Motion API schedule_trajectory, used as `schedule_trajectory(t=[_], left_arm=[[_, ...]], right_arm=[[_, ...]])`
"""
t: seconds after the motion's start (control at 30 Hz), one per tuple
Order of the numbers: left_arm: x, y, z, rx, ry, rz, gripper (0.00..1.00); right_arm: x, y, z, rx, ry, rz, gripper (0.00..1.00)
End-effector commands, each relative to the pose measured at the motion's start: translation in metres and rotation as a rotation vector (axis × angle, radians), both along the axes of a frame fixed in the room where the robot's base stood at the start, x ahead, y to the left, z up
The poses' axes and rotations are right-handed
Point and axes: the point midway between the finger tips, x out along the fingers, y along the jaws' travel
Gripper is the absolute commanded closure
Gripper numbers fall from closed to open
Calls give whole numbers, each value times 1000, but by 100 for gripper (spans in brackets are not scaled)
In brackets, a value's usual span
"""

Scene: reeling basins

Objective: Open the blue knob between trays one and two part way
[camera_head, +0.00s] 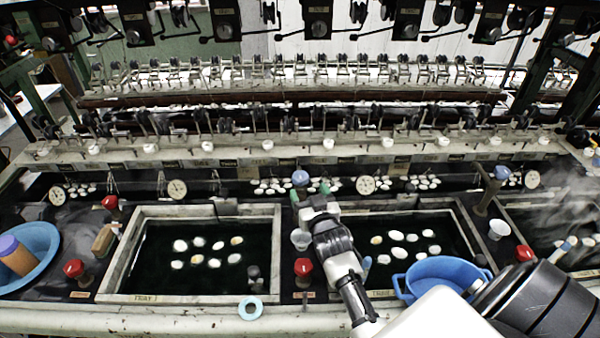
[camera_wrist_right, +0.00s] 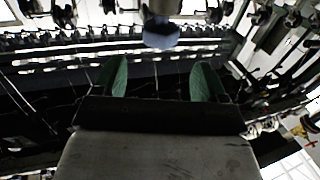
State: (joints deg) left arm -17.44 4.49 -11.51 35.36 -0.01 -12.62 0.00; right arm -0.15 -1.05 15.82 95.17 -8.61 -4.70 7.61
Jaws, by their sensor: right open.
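The blue knob (camera_head: 300,178) stands at the back of the strip between the left tray (camera_head: 135,225) and the middle tray (camera_head: 465,225). My right gripper (camera_head: 310,191) is open, its two green fingertips close to the knob in the head view. In the right wrist view the blue knob (camera_wrist_right: 161,32) appears above the tips of my right gripper (camera_wrist_right: 160,78), centred sideways between the fingers. I see no clear contact, and the exact gap is hard to tell. The knob's stem is partly hidden by the gripper. My left gripper is not in view.
Red knobs (camera_head: 303,267) stand on the strips beside the trays. A white cup (camera_head: 300,240) is just left of my right wrist. A blue basin (camera_head: 440,272) sits at the middle tray's front. Another blue knob (camera_head: 502,172) is farther right. Dial gauges (camera_head: 366,185) line the back.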

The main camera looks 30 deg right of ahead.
Motion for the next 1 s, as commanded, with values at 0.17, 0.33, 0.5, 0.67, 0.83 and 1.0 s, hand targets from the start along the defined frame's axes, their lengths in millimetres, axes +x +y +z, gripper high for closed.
schedule_trajectory(t=[0.17,0.33,0.5,0.67,0.83,1.0], left_arm=[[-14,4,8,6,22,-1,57],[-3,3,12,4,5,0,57],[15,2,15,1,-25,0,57],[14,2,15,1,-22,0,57],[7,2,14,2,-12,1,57],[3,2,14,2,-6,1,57]], right_arm=[[33,-10,3,-1,0,0,27],[55,-16,2,0,0,0,27],[66,-20,1,0,1,0,27],[69,-20,0,1,2,0,27],[68,-20,0,0,1,0,27],[68,-20,0,1,2,0,50]])
